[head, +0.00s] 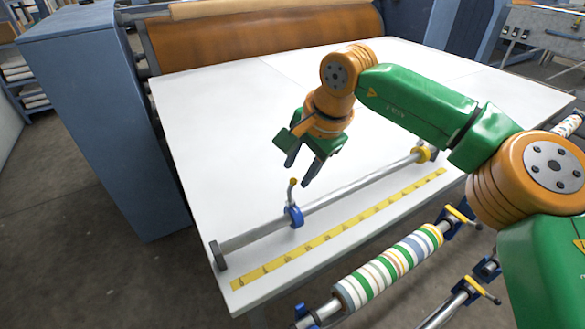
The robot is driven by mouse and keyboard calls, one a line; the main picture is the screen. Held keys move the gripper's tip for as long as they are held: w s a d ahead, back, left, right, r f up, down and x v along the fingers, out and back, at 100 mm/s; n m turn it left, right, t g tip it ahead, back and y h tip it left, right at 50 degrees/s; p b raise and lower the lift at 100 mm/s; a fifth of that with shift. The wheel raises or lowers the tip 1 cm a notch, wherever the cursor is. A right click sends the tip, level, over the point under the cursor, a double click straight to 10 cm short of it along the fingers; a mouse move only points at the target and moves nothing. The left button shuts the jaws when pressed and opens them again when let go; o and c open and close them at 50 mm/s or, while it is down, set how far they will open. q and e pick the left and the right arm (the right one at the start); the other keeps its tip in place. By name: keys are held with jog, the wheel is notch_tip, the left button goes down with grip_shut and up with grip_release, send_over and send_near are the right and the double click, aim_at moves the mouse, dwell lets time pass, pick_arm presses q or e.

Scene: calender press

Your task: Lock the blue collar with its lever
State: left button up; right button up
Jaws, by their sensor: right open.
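The blue collar (294,216) sits around the metal bar (340,195) along the front of the white table, toward the bar's left end. My right gripper (297,176) is open and empty, pointing down just above and beside the lever. I cannot tell whether its fingers touch the lever. A yellow collar (422,153) sits near the bar's right end, close to my right arm. My left gripper is not in view.
A yellow measuring strip (345,228) lies along the table's front edge. Below it is a striped roll (390,266) on a shaft with clamps. A blue cabinet (100,110) stands left of the white table (215,130). The table's middle is clear.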

aim_at(293, 181)
jog(key=shift+s+a+f+p, duration=0.2)
jog(key=shift+s+f+p, duration=0.05)
jog(key=shift+s+f, duration=0.25)
jog(key=shift+s+a+f+p, duration=0.25)
jog(key=shift+s+f, duration=0.1)
jog(key=shift+f, duration=0.1)
jog(key=shift+w+a+f, duration=0.2)
jog(key=shift+w+f, duration=0.6)
jog(key=shift+f, duration=0.3)
jog(key=shift+w, duration=0.15)
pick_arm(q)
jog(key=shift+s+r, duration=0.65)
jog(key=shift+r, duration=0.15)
pick_arm(e)
jog(key=shift+s+r, duration=0.1)
jog(key=shift+s, duration=0.1)
grip_shut()
